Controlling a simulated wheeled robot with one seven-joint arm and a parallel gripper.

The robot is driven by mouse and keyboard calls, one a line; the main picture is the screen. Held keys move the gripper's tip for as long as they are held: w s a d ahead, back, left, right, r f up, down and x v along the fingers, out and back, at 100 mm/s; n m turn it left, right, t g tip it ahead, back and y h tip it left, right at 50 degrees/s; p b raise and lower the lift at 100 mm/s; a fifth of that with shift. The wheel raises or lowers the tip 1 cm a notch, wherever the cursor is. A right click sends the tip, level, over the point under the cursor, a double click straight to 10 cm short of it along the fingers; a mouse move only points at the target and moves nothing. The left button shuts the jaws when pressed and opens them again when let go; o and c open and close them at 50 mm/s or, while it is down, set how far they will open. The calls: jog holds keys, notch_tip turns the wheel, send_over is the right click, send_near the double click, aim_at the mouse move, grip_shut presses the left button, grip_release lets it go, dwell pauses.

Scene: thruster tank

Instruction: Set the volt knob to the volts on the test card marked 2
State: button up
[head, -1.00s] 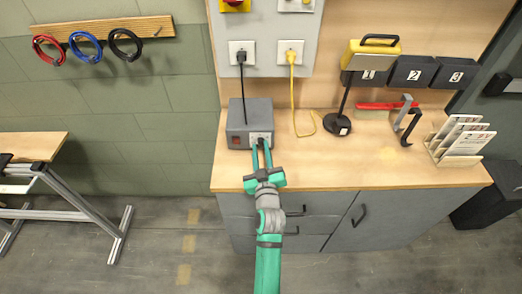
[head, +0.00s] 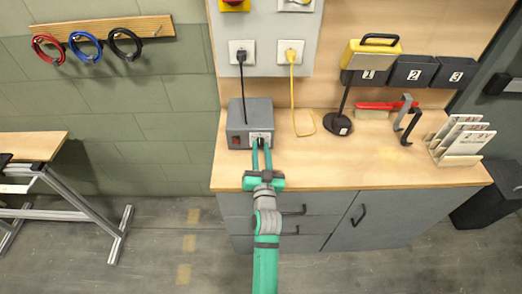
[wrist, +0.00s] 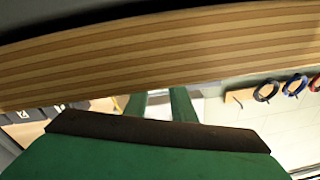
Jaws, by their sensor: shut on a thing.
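A grey box (head: 238,115) with a red switch (head: 237,140) stands on the workbench. A pale dial plate is on the right of its front, with a small dark knob at its middle. My gripper (head: 261,143) has its two green fingers up against this dial and is shut on the knob. The fingertips hide most of the knob, so its setting cannot be read. Several white test cards (head: 468,141) with red print stand in a wooden rack at the bench's right; their marks are too small to read. In the wrist view my green fingers (wrist: 160,100) show, but no knob.
Dark bins marked 1, 2 and 3 (head: 411,72) hang on the back panel. The front middle bench is clear.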

dwell(0.3)
jog(key=o, duration=1.1)
jog(key=shift+c, duration=0.2)
jog(key=shift+s, duration=0.1)
jog(key=s, duration=0.7)
jog(key=s+f, duration=0.1)
jog(key=s, duration=0.2)
jog(key=shift+s+d, duration=0.25)
jog(key=shift+s, duration=0.05)
